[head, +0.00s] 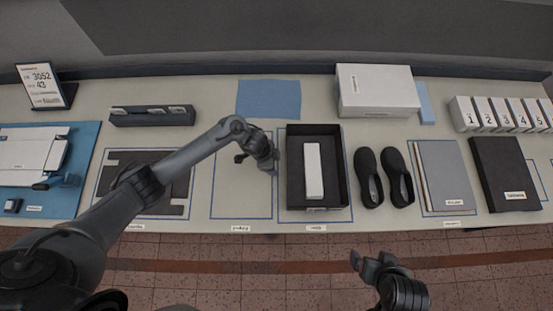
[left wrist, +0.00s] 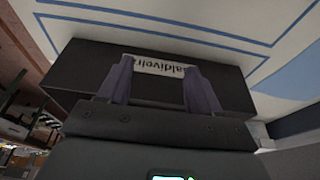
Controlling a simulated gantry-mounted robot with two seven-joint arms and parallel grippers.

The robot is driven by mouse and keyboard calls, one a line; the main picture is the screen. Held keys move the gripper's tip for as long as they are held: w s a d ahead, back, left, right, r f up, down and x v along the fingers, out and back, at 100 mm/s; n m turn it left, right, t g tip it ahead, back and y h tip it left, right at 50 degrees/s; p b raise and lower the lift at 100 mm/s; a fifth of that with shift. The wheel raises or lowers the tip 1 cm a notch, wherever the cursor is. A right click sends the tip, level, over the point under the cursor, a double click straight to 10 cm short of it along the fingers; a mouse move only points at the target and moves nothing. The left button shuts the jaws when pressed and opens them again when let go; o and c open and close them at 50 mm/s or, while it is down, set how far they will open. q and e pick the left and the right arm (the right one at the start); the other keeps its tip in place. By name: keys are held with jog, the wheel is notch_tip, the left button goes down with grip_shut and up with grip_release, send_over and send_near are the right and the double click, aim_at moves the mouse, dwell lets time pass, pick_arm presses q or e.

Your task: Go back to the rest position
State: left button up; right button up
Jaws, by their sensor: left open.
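My left gripper (head: 260,162) hangs over the table at the left side of the open dark box (head: 345,180). Its two fingers (left wrist: 158,85) are apart in the left wrist view, with nothing held between them. Beyond them is a dark box-like face with a white label (left wrist: 160,66); I cannot tell whether they touch it. My right gripper (head: 371,263) is in front of the table, over the tiled floor. Its fingers look apart and empty.
A white block (head: 313,171) lies in the dark box. Black shoes (head: 397,177) stand to its right. A white box (head: 377,91) and blue cloth (head: 268,98) lie behind. A dark tray (head: 152,115) is at left. The outlined area (head: 235,195) below the left gripper is clear.

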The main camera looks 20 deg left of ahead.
pick_arm(q)
jog(key=shift+s+a+r, duration=0.1)
jog(key=shift+s, duration=0.05)
dwell(0.3)
